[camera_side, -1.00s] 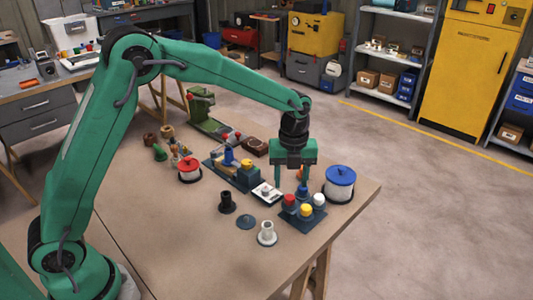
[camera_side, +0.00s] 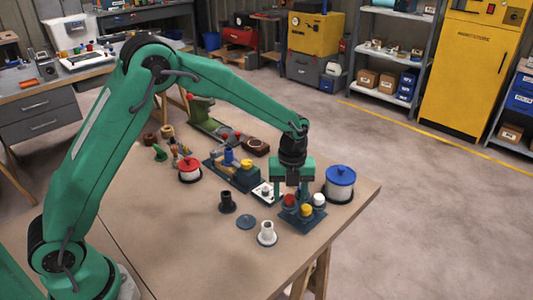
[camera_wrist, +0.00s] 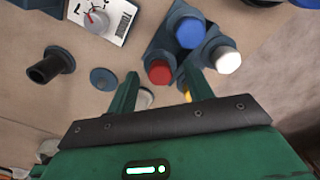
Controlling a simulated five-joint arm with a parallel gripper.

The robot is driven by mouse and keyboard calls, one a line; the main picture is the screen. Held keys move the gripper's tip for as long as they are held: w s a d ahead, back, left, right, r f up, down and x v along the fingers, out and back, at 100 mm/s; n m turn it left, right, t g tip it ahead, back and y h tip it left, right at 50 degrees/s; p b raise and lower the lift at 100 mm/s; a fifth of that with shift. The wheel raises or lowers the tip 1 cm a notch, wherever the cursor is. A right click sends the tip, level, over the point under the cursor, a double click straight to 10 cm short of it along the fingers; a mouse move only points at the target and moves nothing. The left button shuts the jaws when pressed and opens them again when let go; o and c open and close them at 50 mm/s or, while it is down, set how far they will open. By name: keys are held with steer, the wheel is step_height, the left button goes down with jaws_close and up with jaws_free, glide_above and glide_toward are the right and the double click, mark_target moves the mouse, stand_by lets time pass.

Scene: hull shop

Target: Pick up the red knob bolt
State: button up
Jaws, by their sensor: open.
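The red knob bolt (camera_side: 289,201) stands in a dark blue block (camera_side: 301,220) near the table's right corner. Its round red top also shows in the wrist view (camera_wrist: 160,73). Yellow (camera_side: 306,210) and white (camera_side: 319,199) knobs stand in the same block. A blue knob (camera_wrist: 190,32) shows behind the red one in the wrist view; my gripper hides it in the side view. My gripper (camera_side: 291,198) is open and points down over the block. In the wrist view, the red top appears between its fingertips (camera_wrist: 162,76). I cannot tell the exact height gap.
A white spool with a blue lid (camera_side: 339,184) stands close on the right. A white meter box (camera_side: 266,193) is close on the left. A black flanged cup (camera_side: 227,203), a flat blue-grey disc (camera_side: 245,222) and a white flanged piece (camera_side: 267,234) stand in front-left.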

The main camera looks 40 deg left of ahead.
mark_target(290, 199)
steer(key=shift+c, duration=0.4)
steer(key=c, duration=1)
steer(key=shift+r, duration=0.15)
steer(key=shift+r, duration=0.6)
steer(key=r, duration=0.3)
steer(key=shift+s+d+r, duration=0.1)
steer(key=shift+s+d, duration=0.15)
steer(key=shift+d, duration=0.05)
steer(key=s+d+r, duration=0.4)
steer(key=s+d, duration=0.1)
steer(key=s+d+r, duration=0.2)
steer(key=d, duration=0.1)
steer(key=shift+s+r, duration=0.2)
